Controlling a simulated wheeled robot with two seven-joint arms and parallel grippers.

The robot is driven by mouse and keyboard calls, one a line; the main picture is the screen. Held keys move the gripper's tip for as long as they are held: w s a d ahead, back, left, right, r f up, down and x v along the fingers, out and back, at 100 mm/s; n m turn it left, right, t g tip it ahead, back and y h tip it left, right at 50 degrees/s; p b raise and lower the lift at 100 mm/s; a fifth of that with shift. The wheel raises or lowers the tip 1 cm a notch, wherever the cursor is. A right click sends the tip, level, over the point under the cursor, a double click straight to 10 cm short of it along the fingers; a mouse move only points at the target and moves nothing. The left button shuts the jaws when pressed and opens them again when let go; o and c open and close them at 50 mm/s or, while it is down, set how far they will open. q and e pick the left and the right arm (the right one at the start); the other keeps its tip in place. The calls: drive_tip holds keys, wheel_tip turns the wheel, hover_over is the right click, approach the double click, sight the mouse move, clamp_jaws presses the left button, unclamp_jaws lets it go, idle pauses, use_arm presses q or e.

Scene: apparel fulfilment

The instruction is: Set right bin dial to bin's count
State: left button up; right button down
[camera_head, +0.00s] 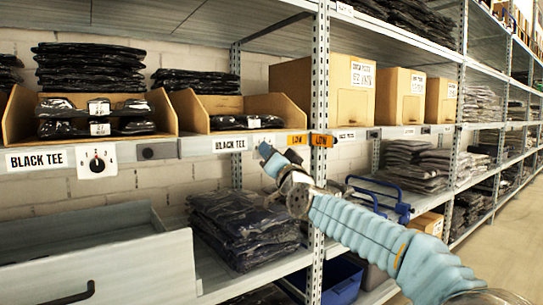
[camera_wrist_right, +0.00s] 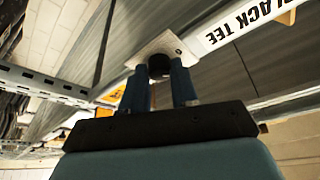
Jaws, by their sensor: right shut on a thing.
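The right bin (camera_head: 204,113) is an open cardboard box on the shelf, with a low row of black packets (camera_head: 245,122) with white tags at its front; I cannot tell their number exactly. A BLACK TEE label (camera_head: 229,145) is on the shelf edge below it. My right gripper (camera_head: 268,154) is at the shelf edge just right of this label and hides the dial in the head view. In the right wrist view, my gripper's two blue fingers (camera_wrist_right: 160,78) are shut on a black dial knob (camera_wrist_right: 158,65) on a white plate (camera_wrist_right: 172,45). The dial's setting is hidden. My left gripper is not in view.
The left bin (camera_head: 166,110) holds several black packets and has its own dial (camera_head: 97,160) below. Orange LOW tags (camera_head: 321,141) are by the metal post (camera_head: 320,90). A grey drawer (camera_head: 110,270) juts out at lower left. Closed cardboard boxes (camera_head: 290,85) stand right.

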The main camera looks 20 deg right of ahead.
drive_tip(key=shift+r+m+h+p, duration=0.1)
drive_tip(key=shift+m+h+p, duration=0.55)
drive_tip(key=shift+m, duration=0.55)
drive_tip(key=c, duration=0.9)
unclamp_jaws()
drive_tip(key=shift+o, duration=0.2)
drive_tip(key=shift+s, duration=0.1)
drive_tip(key=b+v, duration=0.2)
drive_tip(key=v, duration=1.1)
drive_tip(key=shift+s, duration=0.35)
